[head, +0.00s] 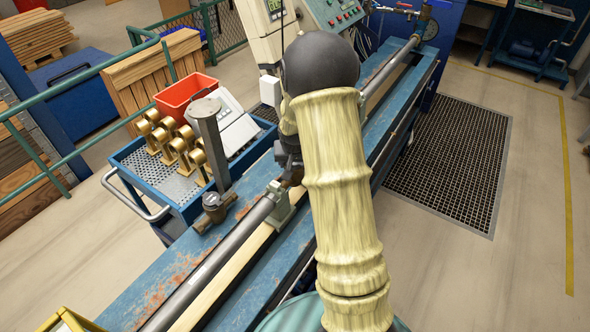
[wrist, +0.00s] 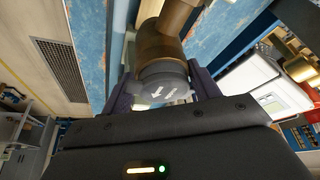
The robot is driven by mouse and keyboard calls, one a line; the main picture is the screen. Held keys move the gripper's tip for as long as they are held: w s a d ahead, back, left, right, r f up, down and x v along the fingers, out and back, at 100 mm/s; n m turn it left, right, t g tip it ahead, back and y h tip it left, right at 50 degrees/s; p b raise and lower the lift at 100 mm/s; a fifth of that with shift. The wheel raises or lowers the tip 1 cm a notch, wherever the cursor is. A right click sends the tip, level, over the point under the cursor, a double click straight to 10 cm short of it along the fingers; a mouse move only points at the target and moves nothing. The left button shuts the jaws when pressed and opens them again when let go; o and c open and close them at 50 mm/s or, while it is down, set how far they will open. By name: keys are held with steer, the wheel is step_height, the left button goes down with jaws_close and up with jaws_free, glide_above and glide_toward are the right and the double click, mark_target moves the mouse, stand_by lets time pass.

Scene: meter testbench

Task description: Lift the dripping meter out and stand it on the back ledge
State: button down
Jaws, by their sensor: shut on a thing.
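In the wrist view, my gripper (wrist: 163,78) is shut on the dark grey round cap of a brass meter (wrist: 158,48). White arrow marks show on the cap. The brass body extends beyond the fingers, with blue bench surface around it. In the head view, my gripper (head: 290,158) is low over the bench's pipe line, mostly hidden by my arm. A small brown part of the held meter (head: 293,174) shows beside the pipe clamp. I cannot tell whether it touches the pipe ends, and no drip is visible. The blue bench (head: 160,275) has worn, rusty paint along its left strip.
Another brass meter (head: 214,206) stands on the bench's left strip by a grey post (head: 212,150). A blue cart (head: 135,170) with several brass fittings and a red bin (head: 185,93) stands left. A grey pipe (head: 215,262) runs along the bench. A floor grate (head: 450,160) lies right.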

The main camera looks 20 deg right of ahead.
steer(key=shift+w+a+r, duration=0.1)
steer(key=shift+r, duration=0.05)
steer(key=shift+w+r, duration=0.1)
steer(key=shift+r, duration=0.1)
steer(key=r+b, duration=0.1)
steer(key=r, duration=0.8)
steer(key=shift+s+r+b, duration=0.2)
steer(key=shift+r+b, duration=0.05)
steer(key=shift+b, duration=0.15)
steer(key=shift+w, duration=0.1)
